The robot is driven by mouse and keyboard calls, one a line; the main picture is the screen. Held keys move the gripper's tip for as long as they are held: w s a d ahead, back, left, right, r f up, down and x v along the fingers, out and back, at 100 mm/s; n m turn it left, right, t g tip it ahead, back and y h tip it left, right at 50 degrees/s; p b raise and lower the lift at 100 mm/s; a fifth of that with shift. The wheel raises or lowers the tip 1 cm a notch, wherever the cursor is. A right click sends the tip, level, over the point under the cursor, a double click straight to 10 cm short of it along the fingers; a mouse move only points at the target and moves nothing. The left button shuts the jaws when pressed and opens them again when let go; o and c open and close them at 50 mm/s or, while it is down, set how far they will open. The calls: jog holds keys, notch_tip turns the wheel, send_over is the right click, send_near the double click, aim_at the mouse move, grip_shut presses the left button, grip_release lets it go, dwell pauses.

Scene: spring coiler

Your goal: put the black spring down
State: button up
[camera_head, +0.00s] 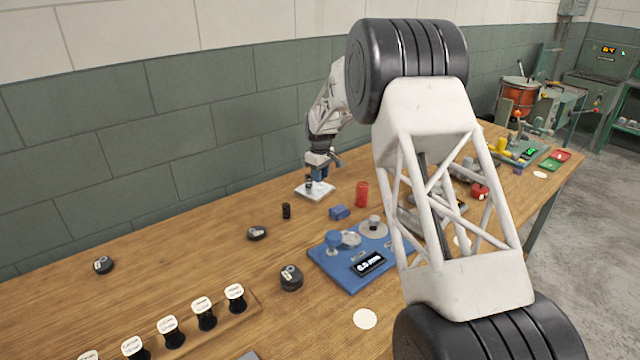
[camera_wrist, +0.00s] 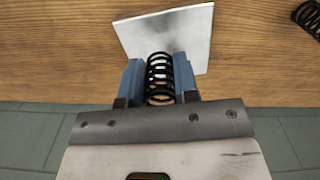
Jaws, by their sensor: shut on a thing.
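My gripper (camera_head: 318,175) is at the far side of the bench, over a square white plate (camera_head: 328,192). In the wrist view its two blue fingers (camera_wrist: 159,80) are shut on a black coil spring (camera_wrist: 160,70). The white plate (camera_wrist: 190,25) lies beyond the held spring there. I cannot tell whether the spring touches the plate. A second black spring (camera_head: 286,211) stands on the wood left of the plate; part of it also shows at the top right corner of the wrist view (camera_wrist: 309,16).
A red spring (camera_head: 361,194) and a small blue block (camera_head: 339,212) stand right of the plate. A blue device with a display (camera_head: 345,276) is nearer. The wall is close behind.

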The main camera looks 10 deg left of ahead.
aim_at(320, 189)
jog(key=shift+f, duration=1.75)
jog(key=shift+f, duration=0.1)
jog(key=o, duration=0.9)
notch_tip(320, 189, up, 12)
jog(key=shift+r, duration=0.1)
